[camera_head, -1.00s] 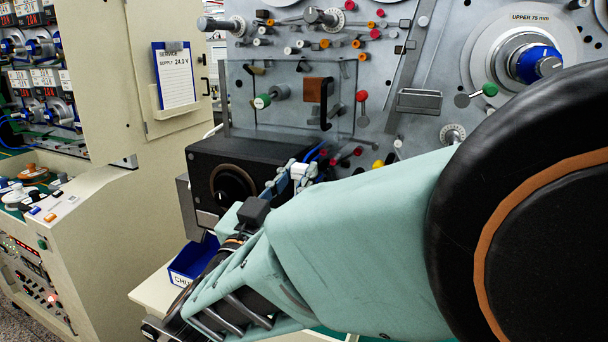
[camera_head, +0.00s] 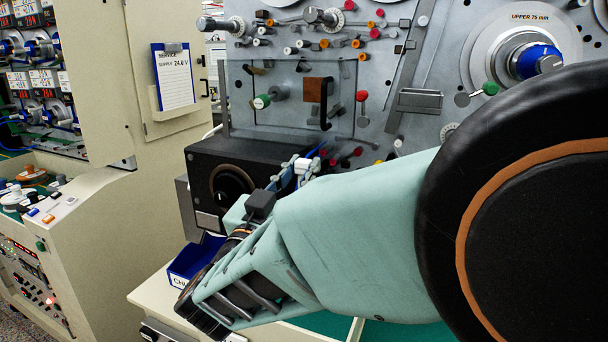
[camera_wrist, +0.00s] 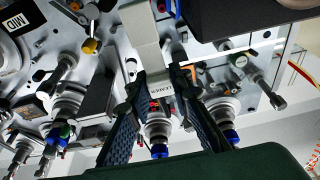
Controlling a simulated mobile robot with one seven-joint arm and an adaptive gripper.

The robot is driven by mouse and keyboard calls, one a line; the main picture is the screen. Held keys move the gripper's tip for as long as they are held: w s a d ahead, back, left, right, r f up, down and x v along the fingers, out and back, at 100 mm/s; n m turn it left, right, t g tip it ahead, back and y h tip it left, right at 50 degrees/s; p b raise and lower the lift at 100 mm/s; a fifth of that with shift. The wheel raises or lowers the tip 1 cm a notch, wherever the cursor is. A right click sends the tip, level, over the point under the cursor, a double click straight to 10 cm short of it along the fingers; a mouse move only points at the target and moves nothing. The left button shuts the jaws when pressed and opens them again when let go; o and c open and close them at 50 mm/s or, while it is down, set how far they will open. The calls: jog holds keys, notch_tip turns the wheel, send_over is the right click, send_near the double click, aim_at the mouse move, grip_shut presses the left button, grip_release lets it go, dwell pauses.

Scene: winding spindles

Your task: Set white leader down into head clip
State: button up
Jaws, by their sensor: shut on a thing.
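My forearm hides part of this area. I cannot pick out the head clip in either view.
The black box (camera_head: 215,160) with a round front stands close left of my gripper. The grey panel (camera_head: 400,125) behind carries several knobs, pins and spools. A clear cover (camera_head: 290,110) stands above the box. A blue bin (camera_head: 190,262) sits below left.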

aim_at(322, 148)
jog(key=shift+f+b+x, duration=0.1)
jog(key=shift+f+x, duration=0.15)
jog(key=shift+x, duration=0.85)
jog(key=shift+f+b+x, duration=0.15)
jog(key=shift+f+x, duration=0.1)
jog(key=shift+x, duration=0.85)
jog(key=shift+f+b+x, duration=0.1)
jog(key=shift+f+x, duration=0.2)
jog(key=shift+x, duration=0.85)
jog(key=shift+w+f+b, duration=0.1)
jog(key=shift+f+b, duration=1.45)
jog(key=o, duration=0.9)
jog(key=shift+o, duration=0.2)
jog(key=v, duration=1.2)
jog(key=shift+f, duration=0.1)
